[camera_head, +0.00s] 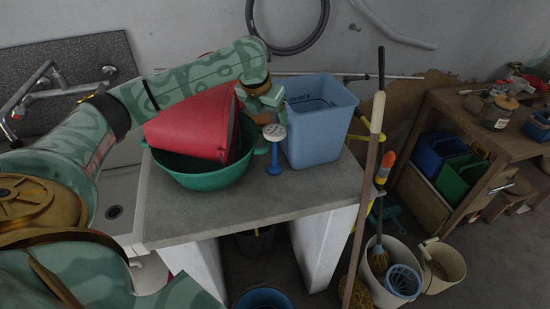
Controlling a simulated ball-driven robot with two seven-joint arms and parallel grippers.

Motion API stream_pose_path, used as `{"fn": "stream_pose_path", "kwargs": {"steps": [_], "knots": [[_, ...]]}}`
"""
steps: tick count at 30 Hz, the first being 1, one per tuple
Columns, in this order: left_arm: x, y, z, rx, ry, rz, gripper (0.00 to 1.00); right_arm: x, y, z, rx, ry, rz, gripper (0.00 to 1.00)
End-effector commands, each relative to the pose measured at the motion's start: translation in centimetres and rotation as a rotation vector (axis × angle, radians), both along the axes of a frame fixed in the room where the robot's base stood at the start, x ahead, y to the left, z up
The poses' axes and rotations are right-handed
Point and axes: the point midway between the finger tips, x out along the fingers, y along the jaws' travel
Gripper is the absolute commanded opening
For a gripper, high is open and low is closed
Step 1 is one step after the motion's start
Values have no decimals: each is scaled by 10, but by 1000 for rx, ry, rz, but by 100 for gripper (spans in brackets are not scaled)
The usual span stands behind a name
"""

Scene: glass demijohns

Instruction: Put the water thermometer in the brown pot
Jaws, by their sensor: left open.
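The water thermometer (273,160), blue with a round white dial on top, appears to stand upright on the grey counter, between the green basin and the light blue bin. My left gripper (268,112) reaches in from the left and is open just above and behind the dial. I cannot tell whether it touches the thermometer. My right gripper is not in view.
A tilted red bucket (190,130) lies in the green basin (205,180), left of the thermometer. The light blue bin (318,135) stands close on its right. The counter (240,215) is clear in front. Long handles (368,180) rise past its right edge.

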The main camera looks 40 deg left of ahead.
Motion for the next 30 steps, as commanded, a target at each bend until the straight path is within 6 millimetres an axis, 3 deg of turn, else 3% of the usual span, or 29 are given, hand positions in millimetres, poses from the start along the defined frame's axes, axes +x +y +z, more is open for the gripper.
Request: {"fn": "stream_pose_path", "kwargs": {"steps": [3,10,18,27,30], "knots": [[9,0,-25,-2,2,1,73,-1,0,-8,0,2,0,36],[17,1,-42,0,-1,0,73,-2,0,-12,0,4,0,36],[31,2,-82,-1,-1,2,73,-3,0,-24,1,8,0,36],[33,2,-86,2,-2,-1,73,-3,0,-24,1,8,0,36],[33,2,-86,2,-2,-1,45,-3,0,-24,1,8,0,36]]}}
